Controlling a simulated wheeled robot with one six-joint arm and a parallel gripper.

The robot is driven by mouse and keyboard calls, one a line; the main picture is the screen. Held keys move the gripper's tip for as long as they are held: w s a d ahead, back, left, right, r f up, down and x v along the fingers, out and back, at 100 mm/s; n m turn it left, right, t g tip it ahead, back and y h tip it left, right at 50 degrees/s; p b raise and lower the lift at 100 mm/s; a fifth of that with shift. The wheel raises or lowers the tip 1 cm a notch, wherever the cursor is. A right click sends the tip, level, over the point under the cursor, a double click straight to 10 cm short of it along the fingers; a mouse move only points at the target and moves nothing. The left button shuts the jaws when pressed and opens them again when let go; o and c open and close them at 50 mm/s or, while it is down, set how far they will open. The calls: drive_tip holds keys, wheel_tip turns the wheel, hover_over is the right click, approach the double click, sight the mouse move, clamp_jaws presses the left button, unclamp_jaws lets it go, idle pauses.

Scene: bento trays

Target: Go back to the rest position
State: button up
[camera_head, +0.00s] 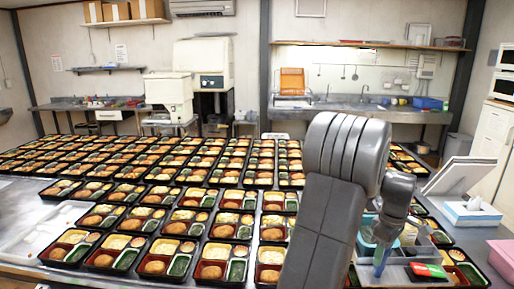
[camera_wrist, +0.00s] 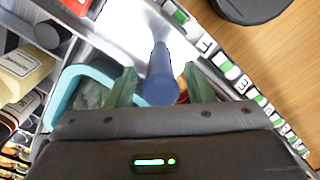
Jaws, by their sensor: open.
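My gripper (camera_wrist: 160,82) is open, its two green fingers apart. A blue handle-like object (camera_wrist: 160,92) shows between them in the wrist view, and I cannot tell whether they touch it. In the head view my gripper (camera_head: 385,232) hangs at the right of the table, low over a grey compartmented tray (camera_head: 400,272). The blue object (camera_head: 379,263) shows just below it. My arm hides part of the tray.
Rows of filled bento trays (camera_head: 210,250) cover most of the table. A teal-rimmed container (camera_wrist: 62,92) is beside my gripper. A red and green packet (camera_head: 428,270) lies in the grey tray. A tissue box (camera_head: 470,214) stands at the right, before a tilted white panel (camera_head: 458,176).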

drive_tip(key=shift+f, duration=0.65)
drive_tip(key=shift+a, duration=0.1)
